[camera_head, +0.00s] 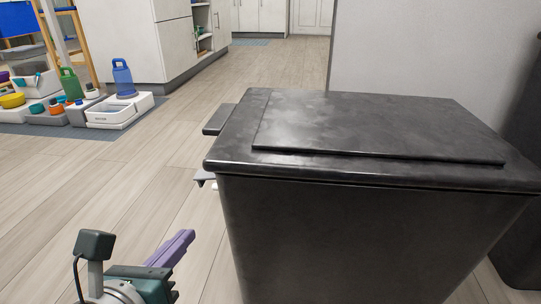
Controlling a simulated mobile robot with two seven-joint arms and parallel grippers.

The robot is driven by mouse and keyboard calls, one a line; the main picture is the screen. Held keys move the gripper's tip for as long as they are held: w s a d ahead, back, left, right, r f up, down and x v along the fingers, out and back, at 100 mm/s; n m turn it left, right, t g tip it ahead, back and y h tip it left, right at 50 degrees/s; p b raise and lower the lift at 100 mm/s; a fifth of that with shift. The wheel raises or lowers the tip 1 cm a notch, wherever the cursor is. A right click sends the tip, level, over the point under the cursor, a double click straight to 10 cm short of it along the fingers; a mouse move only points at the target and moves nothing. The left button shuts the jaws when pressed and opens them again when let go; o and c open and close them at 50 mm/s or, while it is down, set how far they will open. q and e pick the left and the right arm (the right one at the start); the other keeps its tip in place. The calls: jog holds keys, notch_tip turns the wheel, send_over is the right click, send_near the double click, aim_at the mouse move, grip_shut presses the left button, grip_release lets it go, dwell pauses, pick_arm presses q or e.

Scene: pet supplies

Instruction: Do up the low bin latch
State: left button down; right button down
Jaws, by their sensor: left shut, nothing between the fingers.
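The bin (330,240) is black and stands at the centre right with its lid (350,120) down. On its left side a dark tab (217,119) sticks out near the lid's rim. A smaller grey piece (203,177) sticks out lower on the same side; it may be part of the latch, but the bin's corner hides most of it. My left gripper (186,238) is at the lower left, its purple fingers shut and empty. It points toward the bin's left side and appears apart from it. My right gripper is out of view.
Pet supplies, including a blue dispenser (123,79) and a green one (71,83), stand on a grey mat (95,132) at the upper left. White cabinets (130,40) are behind. The wooden floor (125,180) left of the bin is clear.

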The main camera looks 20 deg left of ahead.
pick_arm(q)
jog(key=b+x, duration=0.4)
jog(key=x, duration=0.6)
jog(key=r+p, duration=0.4)
jog(key=shift+s+a, duration=0.15)
jog(key=shift+a, duration=0.1)
